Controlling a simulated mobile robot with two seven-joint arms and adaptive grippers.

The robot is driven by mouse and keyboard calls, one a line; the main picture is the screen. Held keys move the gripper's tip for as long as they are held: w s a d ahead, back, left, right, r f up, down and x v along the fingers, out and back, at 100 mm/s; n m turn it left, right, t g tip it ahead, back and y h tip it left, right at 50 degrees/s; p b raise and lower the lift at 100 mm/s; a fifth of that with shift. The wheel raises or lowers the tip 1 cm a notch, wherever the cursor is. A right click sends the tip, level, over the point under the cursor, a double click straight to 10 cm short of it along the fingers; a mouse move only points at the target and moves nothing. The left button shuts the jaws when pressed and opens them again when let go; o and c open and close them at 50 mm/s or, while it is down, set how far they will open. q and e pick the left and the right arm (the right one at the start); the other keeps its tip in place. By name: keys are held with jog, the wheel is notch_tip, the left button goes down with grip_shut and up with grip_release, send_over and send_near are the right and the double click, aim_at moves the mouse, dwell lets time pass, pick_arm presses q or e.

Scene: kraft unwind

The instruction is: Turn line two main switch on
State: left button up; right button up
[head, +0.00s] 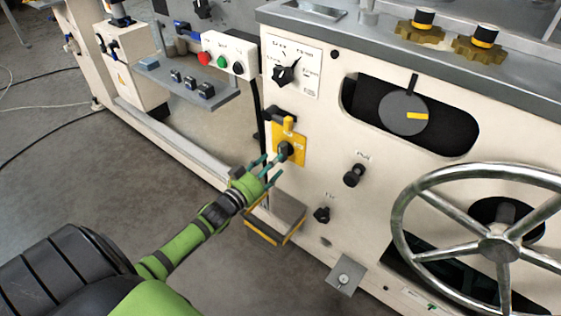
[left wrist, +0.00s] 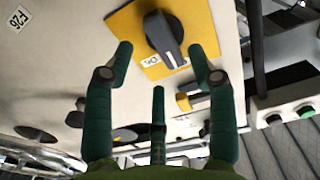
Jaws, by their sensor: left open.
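A yellow plate (head: 291,137) with a black rotary switch knob (head: 285,151) is on the cream machine front, in the middle of the head view. A label for line two is not readable to me. In the left wrist view, the black knob (left wrist: 164,40) has a white pointer line and sits on the yellow plate (left wrist: 202,24). My left gripper (head: 270,164) is open and empty, its green fingers spread just short of the knob. In the left wrist view, the fingertips (left wrist: 160,55) stand on either side of the knob's near end, and contact is not evident. My right gripper is not in view.
A selector dial (head: 286,74) is above the plate. A black-handled knob (head: 354,175) and a large handwheel (head: 498,248) are to the right. A button box (head: 222,56) and a grey shelf (head: 188,90) are to the left. A yellow-edged step box (head: 274,219) is below.

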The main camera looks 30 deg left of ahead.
aim_at(284, 151)
pick_arm(q)
jog(key=shift+w+d+f+b, duration=0.1)
jog(key=shift+w+b, duration=0.3)
jog(key=shift+w, duration=1.75)
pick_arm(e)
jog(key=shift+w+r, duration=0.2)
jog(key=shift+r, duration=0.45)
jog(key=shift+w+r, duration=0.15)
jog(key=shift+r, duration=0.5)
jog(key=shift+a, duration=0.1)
pick_arm(q)
grip_shut()
